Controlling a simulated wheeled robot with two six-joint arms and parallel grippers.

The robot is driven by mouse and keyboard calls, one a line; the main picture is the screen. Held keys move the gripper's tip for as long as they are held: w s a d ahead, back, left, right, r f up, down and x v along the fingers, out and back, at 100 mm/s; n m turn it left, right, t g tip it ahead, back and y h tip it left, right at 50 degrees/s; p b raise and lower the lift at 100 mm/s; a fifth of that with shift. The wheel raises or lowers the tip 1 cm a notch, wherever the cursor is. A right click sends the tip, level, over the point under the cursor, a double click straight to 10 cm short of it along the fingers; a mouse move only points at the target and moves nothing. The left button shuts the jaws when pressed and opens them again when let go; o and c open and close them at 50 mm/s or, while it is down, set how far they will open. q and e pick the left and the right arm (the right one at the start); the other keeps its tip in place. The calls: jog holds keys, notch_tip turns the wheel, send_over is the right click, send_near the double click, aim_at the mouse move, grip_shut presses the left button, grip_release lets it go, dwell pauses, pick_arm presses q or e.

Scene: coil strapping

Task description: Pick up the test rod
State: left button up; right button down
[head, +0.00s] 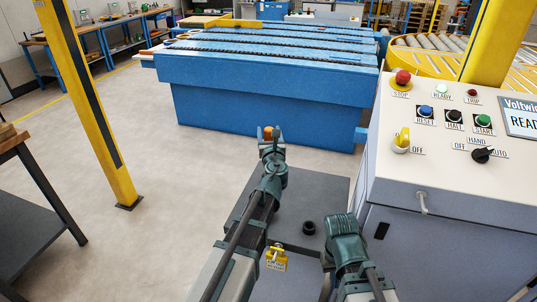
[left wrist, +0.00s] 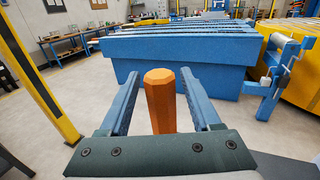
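An orange-brown faceted rod, which looks like the test rod, stands between the two fingers of my left gripper in the left wrist view (left wrist: 160,100). Gaps show between the rod and both fingers, and its lower end is hidden behind the gripper body. In the head view only a small orange piece of the rod (head: 268,132) shows at the tip of my left gripper (head: 271,135). The left gripper is open around the rod. My right gripper (head: 343,230) is low in the head view, left of the control cabinet; its fingers cannot be made out.
A white control cabinet (head: 455,175) with buttons and switches stands close on the right. A blue conveyor table (head: 265,85) lies ahead. A yellow post (head: 90,105) and a dark bench (head: 35,215) are on the left. The floor between them is clear.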

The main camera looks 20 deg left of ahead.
pick_arm(q)
grip_shut()
dwell(1.2)
